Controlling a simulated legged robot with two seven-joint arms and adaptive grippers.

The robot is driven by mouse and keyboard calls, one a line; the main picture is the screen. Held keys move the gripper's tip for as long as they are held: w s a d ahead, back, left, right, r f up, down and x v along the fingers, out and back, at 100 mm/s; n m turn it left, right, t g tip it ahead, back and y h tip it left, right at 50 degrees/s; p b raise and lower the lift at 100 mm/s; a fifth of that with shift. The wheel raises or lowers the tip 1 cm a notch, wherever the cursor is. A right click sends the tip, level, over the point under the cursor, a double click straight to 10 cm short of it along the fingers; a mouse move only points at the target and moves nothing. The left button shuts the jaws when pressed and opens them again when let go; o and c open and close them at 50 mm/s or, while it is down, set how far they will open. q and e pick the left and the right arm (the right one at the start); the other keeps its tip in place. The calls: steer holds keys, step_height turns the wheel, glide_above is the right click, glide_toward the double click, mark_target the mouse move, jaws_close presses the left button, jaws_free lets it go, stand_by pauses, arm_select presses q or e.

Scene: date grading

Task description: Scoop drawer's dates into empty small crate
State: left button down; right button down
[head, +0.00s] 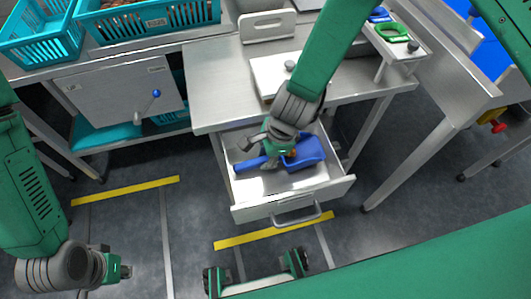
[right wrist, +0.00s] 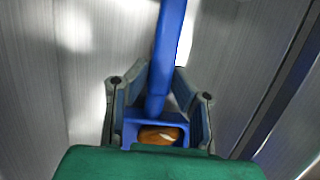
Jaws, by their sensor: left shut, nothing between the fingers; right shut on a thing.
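The drawer (head: 330,190) stands pulled out below the steel table. A blue scoop (head: 308,154) lies inside it, its handle pointing left. My right gripper (head: 270,160) is down in the drawer, shut on the scoop's handle. In the right wrist view, the blue scoop (right wrist: 167,50) runs between the fingers, and a brown date (right wrist: 158,135) shows in its blue hollow. Other dates in the drawer are hidden or too small to tell. A teal crate (head: 30,50) stands at the far left; its inside looks bare. My left gripper (head: 124,271) is shut and empty, above the floor at lower left.
A larger teal crate (head: 155,22) with brown contents stands beside the first. A white board (head: 272,75) with a knob and a handled metal plate (head: 267,25) are on the table (head: 215,90). A grey door (head: 120,85) with a blue-knobbed lever is left of the drawer.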

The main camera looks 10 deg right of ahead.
steer(key=shift+a+r+h+p, duration=0.1)
steer(key=shift+a+h+p, duration=0.2)
steer(key=shift+p, duration=0.45)
steer(key=shift+h, duration=0.6)
steer(key=shift+a+r+p, duration=0.15)
steer(key=shift+r+p, duration=1.25)
steer(key=shift+p, duration=0.5)
steer(key=shift+a+r+p, duration=0.15)
steer(key=shift+r+p, duration=1.25)
steer(key=shift+p, duration=0.5)
